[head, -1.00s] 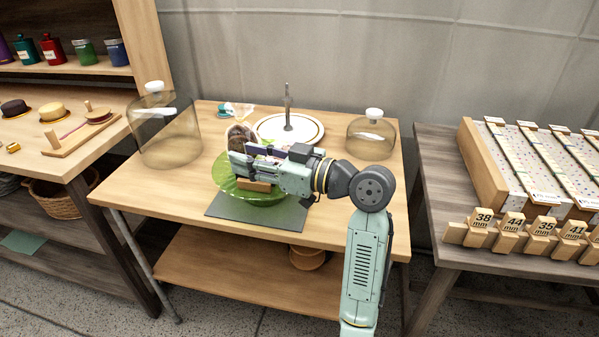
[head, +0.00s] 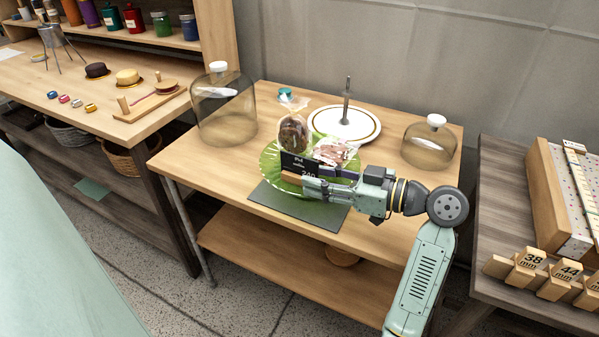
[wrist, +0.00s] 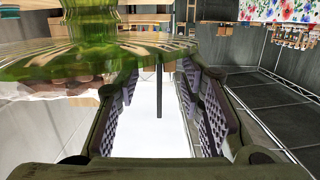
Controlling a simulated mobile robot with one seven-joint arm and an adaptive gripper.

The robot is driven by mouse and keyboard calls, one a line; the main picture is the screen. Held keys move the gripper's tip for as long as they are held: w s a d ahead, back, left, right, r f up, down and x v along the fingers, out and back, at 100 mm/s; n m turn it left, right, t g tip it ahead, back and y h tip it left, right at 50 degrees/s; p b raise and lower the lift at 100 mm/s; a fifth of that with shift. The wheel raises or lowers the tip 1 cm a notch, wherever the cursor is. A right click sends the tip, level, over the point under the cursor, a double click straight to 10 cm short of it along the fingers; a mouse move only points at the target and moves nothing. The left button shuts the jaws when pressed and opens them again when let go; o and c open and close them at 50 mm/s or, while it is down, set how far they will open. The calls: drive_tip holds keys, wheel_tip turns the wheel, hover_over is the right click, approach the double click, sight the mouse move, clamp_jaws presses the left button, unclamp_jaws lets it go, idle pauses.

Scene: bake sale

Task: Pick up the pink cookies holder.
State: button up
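A clear bag of pinkish cookies (head: 337,152), likely the pink cookies holder, sits on the green glass plate (head: 266,160). Beside it on the left stands a clear bag with dark brown contents (head: 293,132). A black price card (head: 297,165) stands in front of them. My gripper (head: 318,184) is at the plate's front right, low by the card and in front of the pink bag. In the wrist view my gripper (wrist: 160,105) has its purple-padded fingers apart, with no object clearly held between them. The green plate (wrist: 70,65) fills the upper left there.
A dark mat (head: 300,207) lies under the plate on the wooden table (head: 215,168). Behind stands a white plate with an upright rod (head: 345,124). Glass domes stand at left (head: 226,115) and right (head: 430,146). A shelf unit is left, another table right.

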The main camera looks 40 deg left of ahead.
sight(299, 177)
drive_tip(key=shift+x, duration=1.4)
drive_tip(key=shift+c, duration=0.4)
clamp_jaws()
